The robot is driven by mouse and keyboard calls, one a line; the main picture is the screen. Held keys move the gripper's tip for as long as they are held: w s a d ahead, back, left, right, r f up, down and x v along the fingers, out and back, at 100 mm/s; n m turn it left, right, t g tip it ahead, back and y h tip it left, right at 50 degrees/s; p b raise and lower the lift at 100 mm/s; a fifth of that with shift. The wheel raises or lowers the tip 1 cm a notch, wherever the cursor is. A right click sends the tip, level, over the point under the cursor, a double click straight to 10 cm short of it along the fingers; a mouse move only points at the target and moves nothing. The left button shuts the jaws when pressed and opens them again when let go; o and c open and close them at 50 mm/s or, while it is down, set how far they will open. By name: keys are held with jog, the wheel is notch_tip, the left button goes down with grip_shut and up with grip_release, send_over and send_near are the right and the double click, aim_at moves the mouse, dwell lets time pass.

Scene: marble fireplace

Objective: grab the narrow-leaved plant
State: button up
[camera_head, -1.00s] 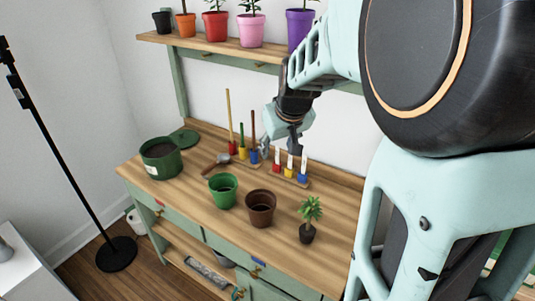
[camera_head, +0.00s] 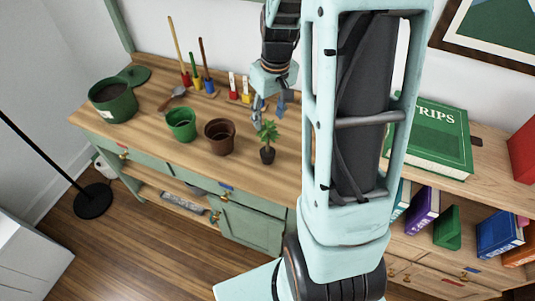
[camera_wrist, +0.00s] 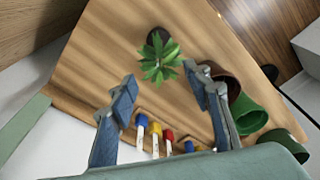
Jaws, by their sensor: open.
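The narrow-leaved plant (camera_head: 268,135) is small, with green pointed leaves and a dark pot, and stands upright on the wooden bench top (camera_head: 160,140). In the wrist view the plant (camera_wrist: 158,58) is seen from above, its dark pot partly under the leaves. My gripper (camera_head: 268,105) is above and just behind the plant in the head view. In the wrist view my gripper (camera_wrist: 165,88) is open and empty, its two fingers spread apart. The plant lies beyond the fingertips, roughly in line with the gap between them. The fingers do not appear to touch it.
A brown pot (camera_head: 220,138) and a green pot (camera_head: 181,125) stand left of the plant. A large green planter (camera_head: 113,102) is at the bench's left end. Several colour-handled tools (camera_head: 195,75) stand along the back. A bookshelf (camera_head: 470,195) is on the right.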

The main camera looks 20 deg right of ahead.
aim_at(268, 130)
notch_tip(268, 130, down, 5)
jog(key=shift+w+f, duration=0.1)
jog(key=shift+w, duration=0.05)
grip_shut()
dwell(0.4)
